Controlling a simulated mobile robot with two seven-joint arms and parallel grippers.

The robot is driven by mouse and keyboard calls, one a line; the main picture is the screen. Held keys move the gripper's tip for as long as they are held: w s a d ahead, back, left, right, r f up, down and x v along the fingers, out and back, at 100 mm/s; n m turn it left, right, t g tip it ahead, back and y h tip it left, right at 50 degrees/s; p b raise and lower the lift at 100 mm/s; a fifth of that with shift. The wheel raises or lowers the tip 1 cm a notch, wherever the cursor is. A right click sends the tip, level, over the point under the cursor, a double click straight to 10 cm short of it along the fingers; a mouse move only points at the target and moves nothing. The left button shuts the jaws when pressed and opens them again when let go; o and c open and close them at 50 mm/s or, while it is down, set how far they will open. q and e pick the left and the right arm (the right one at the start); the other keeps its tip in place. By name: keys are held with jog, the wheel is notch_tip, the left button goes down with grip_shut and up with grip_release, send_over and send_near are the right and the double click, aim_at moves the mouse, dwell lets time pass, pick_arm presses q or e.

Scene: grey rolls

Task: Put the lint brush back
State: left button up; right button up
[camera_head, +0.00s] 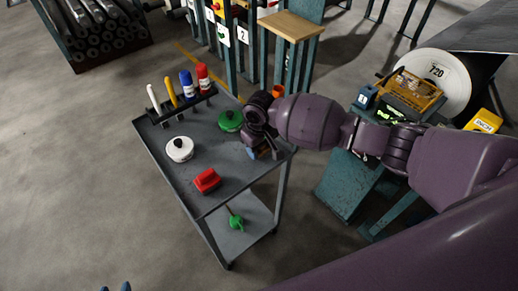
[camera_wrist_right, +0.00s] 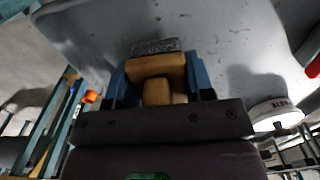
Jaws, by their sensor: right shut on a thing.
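My right gripper (camera_head: 262,152) is over the right end of the grey cart top (camera_head: 215,150). In the right wrist view its blue fingers (camera_wrist_right: 157,88) are shut on a tan wooden block with a grey textured face, which looks like the lint brush (camera_wrist_right: 157,66). The brush is mostly hidden by the gripper in the head view. I cannot tell whether it touches the cart top. My left gripper (camera_head: 115,288) shows only as two blue fingertips, apart with nothing between them, at the bottom edge.
On the cart are a rack (camera_head: 172,111) with several upright coloured items, a white disc (camera_head: 180,149), a green disc (camera_head: 230,121) and a red block (camera_head: 207,180). A green can (camera_head: 236,222) is on the lower shelf. A teal stand (camera_head: 350,185) is to the right.

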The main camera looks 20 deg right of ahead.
jog(key=shift+f, duration=0.45)
jog(key=shift+r, duration=0.1)
jog(key=o, duration=1)
jog(key=shift+f, duration=0.2)
jog(key=shift+c, duration=0.2)
